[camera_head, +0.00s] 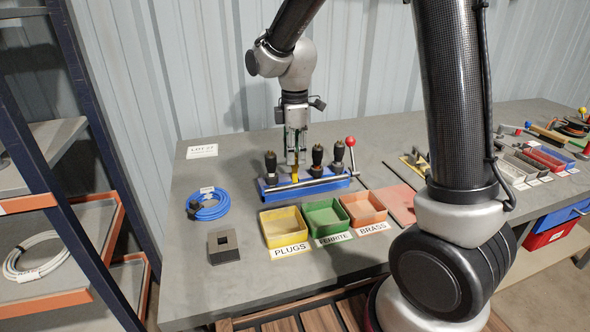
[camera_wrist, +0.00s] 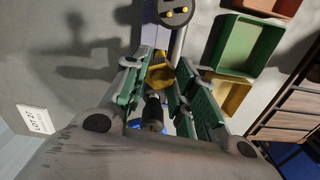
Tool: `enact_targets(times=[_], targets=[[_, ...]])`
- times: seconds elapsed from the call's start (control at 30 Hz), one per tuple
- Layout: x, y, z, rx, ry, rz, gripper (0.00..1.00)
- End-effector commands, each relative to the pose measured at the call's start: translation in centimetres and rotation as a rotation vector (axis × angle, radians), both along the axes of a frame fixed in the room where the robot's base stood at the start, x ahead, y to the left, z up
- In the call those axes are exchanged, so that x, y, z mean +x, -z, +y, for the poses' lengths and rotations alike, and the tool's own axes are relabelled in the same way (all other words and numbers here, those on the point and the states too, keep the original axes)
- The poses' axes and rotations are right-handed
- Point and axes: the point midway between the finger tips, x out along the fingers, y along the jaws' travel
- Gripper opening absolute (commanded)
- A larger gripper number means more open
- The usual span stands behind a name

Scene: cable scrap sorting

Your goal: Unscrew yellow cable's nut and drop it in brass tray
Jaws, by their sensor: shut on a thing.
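My gripper (camera_head: 296,158) points down over the blue clamp block (camera_head: 318,185) on the bench. In the wrist view its green-padded fingers (camera_wrist: 166,82) are shut around a brass-yellow, hex-shaped nut (camera_wrist: 161,74). A black plug body (camera_wrist: 153,110) shows between the fingers below. In the head view a small yellow part (camera_head: 294,172) shows under the fingertips; whether the nut is still on its thread cannot be told. The salmon brass tray (camera_head: 384,217) stands at the front right of the block, and it shows empty.
The yellow plugs tray (camera_head: 266,238) and green ferrite tray (camera_head: 309,228) stand left of the brass tray. Black plugs (camera_head: 271,163) and a red-knobbed lever (camera_head: 350,143) stand close around my gripper. A blue cable coil (camera_head: 208,212) and grey block (camera_head: 224,252) lie left.

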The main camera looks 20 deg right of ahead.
Motion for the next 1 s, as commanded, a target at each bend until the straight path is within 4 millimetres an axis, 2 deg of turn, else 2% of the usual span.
enact_targets(times=[0.3, 0.4, 0.57, 1.0], targets=[[0.0, 0.0, 0.0, 0.0, -0.61, 0.0, 0.0], [0.0, 0.0, 0.0, 0.0, -0.756, 0.0, 0.0], [0.0, -0.4, 0.0, 0.0, -0.747, -0.001, 0.0], [0.0, -2.8, 0.0, 0.0, -0.745, -0.002, 0.0]])
